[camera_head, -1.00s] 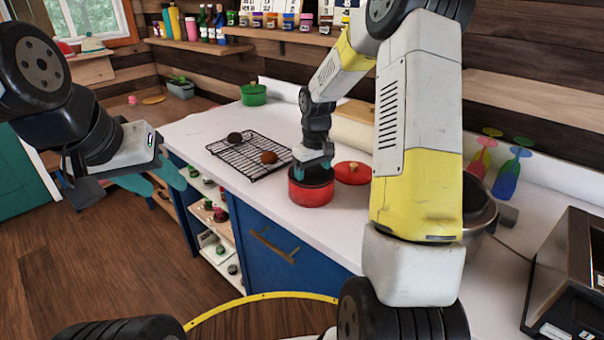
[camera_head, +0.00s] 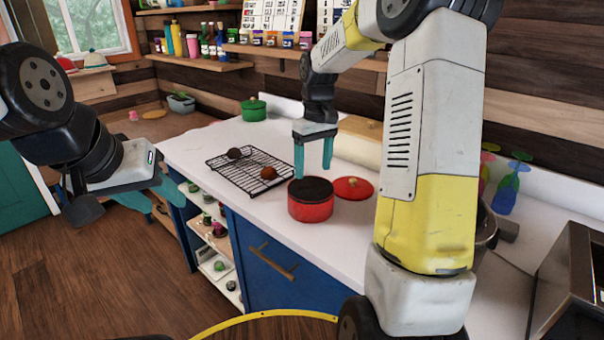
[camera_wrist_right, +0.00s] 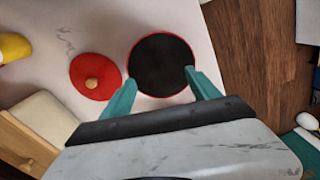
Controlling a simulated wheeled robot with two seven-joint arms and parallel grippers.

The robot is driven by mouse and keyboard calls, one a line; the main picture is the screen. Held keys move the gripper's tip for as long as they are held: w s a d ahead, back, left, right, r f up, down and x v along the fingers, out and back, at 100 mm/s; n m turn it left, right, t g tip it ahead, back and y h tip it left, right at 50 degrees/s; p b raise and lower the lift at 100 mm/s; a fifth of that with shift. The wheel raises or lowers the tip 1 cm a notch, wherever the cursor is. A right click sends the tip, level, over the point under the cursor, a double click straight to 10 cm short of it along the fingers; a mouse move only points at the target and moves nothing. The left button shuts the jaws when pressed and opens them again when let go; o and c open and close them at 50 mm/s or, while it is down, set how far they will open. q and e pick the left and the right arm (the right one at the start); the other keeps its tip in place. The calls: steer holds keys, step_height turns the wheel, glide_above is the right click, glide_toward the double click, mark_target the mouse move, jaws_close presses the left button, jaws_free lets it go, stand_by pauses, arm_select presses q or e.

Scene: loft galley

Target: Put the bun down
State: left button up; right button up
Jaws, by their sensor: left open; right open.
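A brown bun (camera_head: 268,173) and a darker bun (camera_head: 234,153) sit apart on the black wire rack (camera_head: 240,173) on the counter. The red pot (camera_head: 311,209) stands uncovered to the right of the rack; its inside looks dark and I cannot make out any bun in it. My right gripper (camera_head: 313,170) is open and empty, fingers pointing down just above and behind the pot. In the right wrist view its fingertips (camera_wrist_right: 160,80) lie over either side of the pot (camera_wrist_right: 136,90). My left gripper (camera_head: 168,195) is open and empty, left of the counter.
The red lid (camera_head: 350,189) lies on the counter right of the pot. A green pot (camera_head: 253,110) stands at the back. A pale box with a wooden lid (camera_head: 359,146) is behind the red lid. The white counter (camera_head: 215,140) is clear around the rack.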

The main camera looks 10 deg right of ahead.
steer(key=s+a+r+m+t, duration=0.1)
steer(key=s+r+m+t, duration=0.15)
steer(key=s+r, duration=0.8)
steer(key=s+a+m+t+y, duration=0.1)
steer(key=s+t, duration=0.3)
steer(key=s, duration=0.9)
steer(key=shift+s+a+f+m+y, duration=0.15)
steer(key=shift+s+a+m+y, duration=0.2)
steer(key=shift+y, duration=0.05)
steer(key=shift+o, duration=0.3)
